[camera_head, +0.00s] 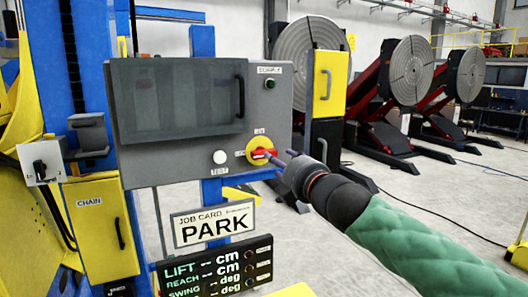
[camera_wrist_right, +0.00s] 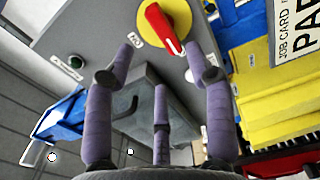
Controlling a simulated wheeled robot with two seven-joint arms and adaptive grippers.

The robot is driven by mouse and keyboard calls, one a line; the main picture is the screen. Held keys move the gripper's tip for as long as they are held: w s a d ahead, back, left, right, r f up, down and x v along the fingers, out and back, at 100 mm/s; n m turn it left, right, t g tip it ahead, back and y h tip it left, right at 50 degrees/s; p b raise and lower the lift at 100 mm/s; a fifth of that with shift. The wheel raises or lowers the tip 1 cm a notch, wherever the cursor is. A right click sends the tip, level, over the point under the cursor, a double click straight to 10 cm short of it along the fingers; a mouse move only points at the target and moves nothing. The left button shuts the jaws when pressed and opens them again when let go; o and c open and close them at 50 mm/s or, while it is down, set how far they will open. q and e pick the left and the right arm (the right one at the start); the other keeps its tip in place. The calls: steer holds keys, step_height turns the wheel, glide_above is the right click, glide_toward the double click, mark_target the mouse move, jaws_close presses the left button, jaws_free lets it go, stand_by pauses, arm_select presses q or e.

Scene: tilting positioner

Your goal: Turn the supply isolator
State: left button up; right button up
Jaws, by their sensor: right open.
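The supply isolator (camera_head: 252,148) is a red handle on a round yellow plate at the lower right of the grey control box. In the head view its red handle (camera_head: 264,154) lies roughly level. In the right wrist view the yellow plate (camera_wrist_right: 180,14) and red handle (camera_wrist_right: 158,26) show at the top, with a white mark near the handle's lower end. My right gripper (camera_head: 287,158) comes in from the right, its fingers close to the isolator. In the wrist view its three purple fingers (camera_wrist_right: 165,72) are spread and empty, with the handle beyond them. Contact cannot be told. My left gripper is out of view.
The grey box (camera_head: 150,172) carries a green lamp (camera_head: 270,84) and a white test button (camera_head: 220,157). A PARK job card (camera_head: 213,224) and a readout panel (camera_head: 215,268) hang below. A yellow cabinet (camera_head: 329,84) stands close right, above my right wrist.

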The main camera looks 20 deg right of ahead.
steer(key=w, duration=0.6)
steer(key=w+a, duration=0.1)
steer(key=w, duration=0.2)
steer(key=shift+w+p, duration=0.25)
steer(key=shift+p, duration=0.15)
steer(key=c, duration=1)
